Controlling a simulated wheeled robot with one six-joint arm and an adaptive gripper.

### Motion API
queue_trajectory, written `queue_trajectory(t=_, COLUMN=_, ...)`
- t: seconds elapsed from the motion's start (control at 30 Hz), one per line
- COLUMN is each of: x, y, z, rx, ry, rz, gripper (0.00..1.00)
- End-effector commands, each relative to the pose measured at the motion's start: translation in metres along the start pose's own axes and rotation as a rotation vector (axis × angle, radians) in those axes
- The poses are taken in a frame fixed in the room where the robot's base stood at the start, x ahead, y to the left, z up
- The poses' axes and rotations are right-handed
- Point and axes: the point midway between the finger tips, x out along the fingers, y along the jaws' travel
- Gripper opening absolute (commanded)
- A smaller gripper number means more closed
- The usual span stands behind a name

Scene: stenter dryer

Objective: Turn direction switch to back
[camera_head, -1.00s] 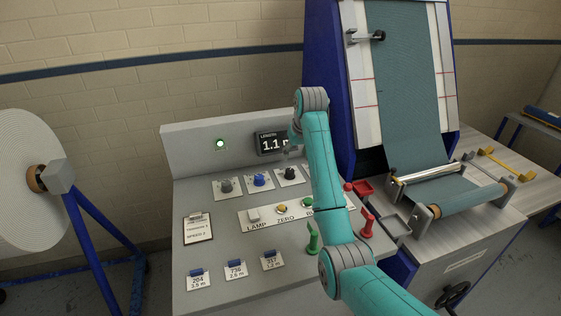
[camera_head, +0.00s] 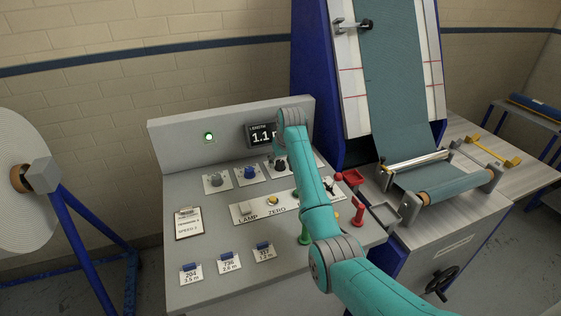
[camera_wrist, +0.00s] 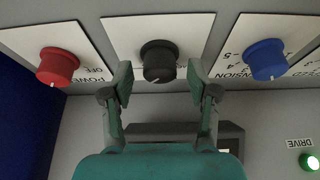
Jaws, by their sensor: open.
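A black knob (camera_wrist: 158,61) on a white plate sits on the sloping control panel (camera_head: 201,212). In the wrist view it is between the two spread fingers of my gripper (camera_wrist: 160,82), with a gap on each side. My gripper is open and holds nothing. The black knob's label cannot be read, so I cannot confirm that it is the direction switch. In the head view the black knob (camera_head: 279,165) is partly covered by my arm, which hides most of my gripper.
A red power knob (camera_wrist: 57,67) and a blue tension knob (camera_wrist: 266,59) flank the black knob closely. A green drive lamp (camera_wrist: 309,161) is lit. The panel also carries a display (camera_head: 261,135), a clipboard (camera_head: 188,223) and a red handle (camera_head: 358,214).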

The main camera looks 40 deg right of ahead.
Motion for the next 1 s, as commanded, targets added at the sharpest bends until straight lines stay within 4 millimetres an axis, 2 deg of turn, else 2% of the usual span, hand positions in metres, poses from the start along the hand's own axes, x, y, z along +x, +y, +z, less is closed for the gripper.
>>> queue_trajectory(t=0.2, x=0.0003, y=-0.0001, z=0.0, rx=0.0, ry=0.0, rz=0.0, gripper=0.59)
queue_trajectory(t=0.27, x=0.0002, y=0.0, z=0.0, rx=0.0, ry=0.0, rz=0.0, gripper=0.47)
queue_trajectory(t=0.43, x=0.0002, y=-0.0001, z=0.0001, rx=0.0, ry=0.0, rz=0.0, gripper=0.04)
queue_trajectory(t=0.47, x=0.0002, y=0.0, z=0.0001, rx=0.0, ry=0.0, rz=0.0, gripper=0.0)
queue_trajectory(t=0.77, x=0.0002, y=0.0004, z=0.0001, rx=-0.023, ry=0.0, rz=-0.01, gripper=0.0)
queue_trajectory(t=1.0, x=0.0001, y=0.002, z=0.0001, rx=-0.133, ry=0.0, rz=-0.056, gripper=0.0)
